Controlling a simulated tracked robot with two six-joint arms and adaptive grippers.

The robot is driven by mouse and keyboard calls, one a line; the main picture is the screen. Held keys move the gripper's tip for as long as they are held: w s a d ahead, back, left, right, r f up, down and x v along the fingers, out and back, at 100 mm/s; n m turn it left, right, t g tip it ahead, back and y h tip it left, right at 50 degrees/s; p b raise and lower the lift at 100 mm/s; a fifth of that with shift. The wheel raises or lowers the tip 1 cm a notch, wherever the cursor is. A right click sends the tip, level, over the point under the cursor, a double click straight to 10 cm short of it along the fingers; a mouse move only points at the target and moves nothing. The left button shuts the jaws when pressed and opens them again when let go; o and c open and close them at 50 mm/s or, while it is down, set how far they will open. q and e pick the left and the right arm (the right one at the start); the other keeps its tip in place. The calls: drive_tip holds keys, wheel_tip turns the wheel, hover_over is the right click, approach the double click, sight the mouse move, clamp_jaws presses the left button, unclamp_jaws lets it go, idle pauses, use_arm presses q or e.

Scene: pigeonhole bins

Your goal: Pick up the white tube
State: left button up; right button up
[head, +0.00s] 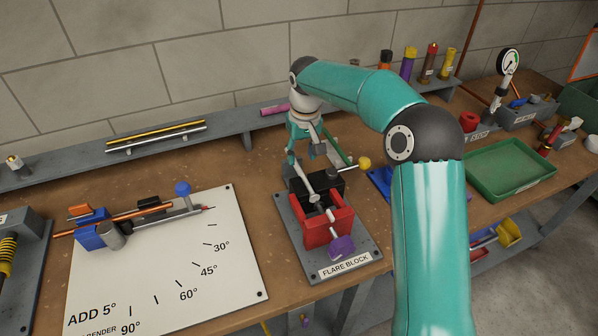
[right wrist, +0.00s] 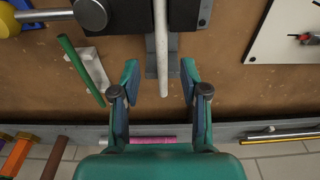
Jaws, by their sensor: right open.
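The white tube (right wrist: 161,55) shows in the right wrist view, running down from the dark block at the top edge. Its free end lies between the two fingers of my right gripper (right wrist: 159,68). The fingers are spread, with a gap to the tube on each side. My left gripper is in neither view.
A green rod (right wrist: 80,68) leans on a white rest left of the fingers in the wrist view. A rear shelf (head: 65,173) holds a pink tube (head: 274,109). The angle board (head: 160,275) lies left of the block; a green tray (head: 510,168) is right.

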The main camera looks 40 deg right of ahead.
sight(299, 170)
drive_tip(key=shift+w+f+p, duration=0.15)
drive_tip(key=shift+f+p, duration=0.15)
drive_tip(key=shift+f, duration=1)
drive_tip(key=shift+w+f+p, duration=0.15)
drive_tip(key=shift+f+p, duration=0.15)
drive_tip(key=shift+f, duration=1)
clamp_jaws()
